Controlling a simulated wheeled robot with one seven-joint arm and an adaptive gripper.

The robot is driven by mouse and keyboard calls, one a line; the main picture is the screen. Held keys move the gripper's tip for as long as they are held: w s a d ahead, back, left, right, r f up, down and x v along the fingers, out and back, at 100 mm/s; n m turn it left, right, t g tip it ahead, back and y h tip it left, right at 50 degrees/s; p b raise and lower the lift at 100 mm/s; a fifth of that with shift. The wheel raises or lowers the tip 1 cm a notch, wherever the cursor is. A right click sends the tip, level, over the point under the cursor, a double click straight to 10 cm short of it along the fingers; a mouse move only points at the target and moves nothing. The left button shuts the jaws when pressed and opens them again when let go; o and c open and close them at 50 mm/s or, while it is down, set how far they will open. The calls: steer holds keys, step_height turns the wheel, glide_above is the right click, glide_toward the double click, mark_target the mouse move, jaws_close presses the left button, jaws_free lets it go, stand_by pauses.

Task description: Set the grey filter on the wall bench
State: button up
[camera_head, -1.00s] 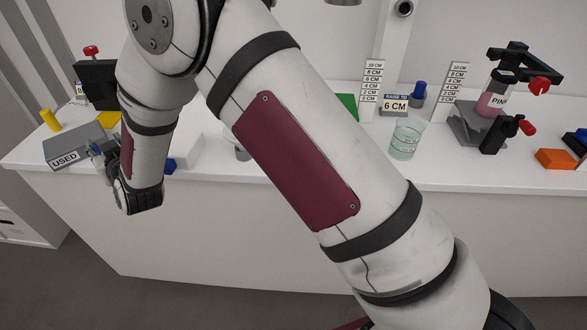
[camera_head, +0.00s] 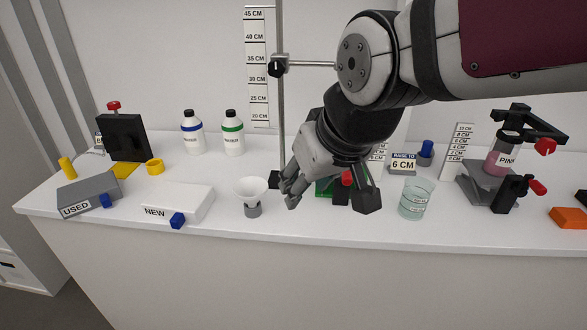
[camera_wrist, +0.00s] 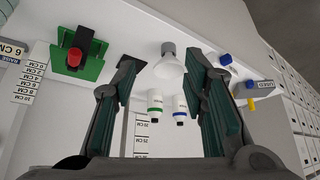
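The bench (camera_head: 330,230) is a long white counter against the wall. I cannot single out a grey filter for certain. A small grey cylindrical piece (camera_head: 252,211) sits under the white funnel (camera_head: 251,188) near the front edge. A grey box marked USED (camera_head: 88,193) with a blue knob lies at the left end. My gripper (camera_head: 289,195) is just right of the funnel, above the bench. In the wrist view my gripper (camera_wrist: 163,62) has its two fingers well apart with nothing held; the funnel (camera_wrist: 169,69) shows beyond the gap.
A white box marked NEW (camera_head: 178,203) lies left of the funnel. A tall stand rod (camera_head: 281,110) rises behind. Two bottles (camera_head: 192,133) stand at the back. A beaker (camera_head: 415,200) and a clamped pink jar (camera_head: 503,158) are at right. The front strip between funnel and beaker is clear.

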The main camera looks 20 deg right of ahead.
steer(key=s+d+f+m+g, duration=0.1)
steer(key=s+d, duration=0.1)
steer(key=s, duration=0.4)
steer(key=s+d+f+m+g+h, duration=0.1)
steer(key=s+d, duration=0.2)
steer(key=s, duration=0.4)
steer(key=shift+s+d+g, duration=0.15)
steer(key=shift+d+g, duration=0.05)
steer(key=shift+g, duration=0.1)
step_height(320, 180, up, 2)
steer(key=shift+p, duration=0.7)
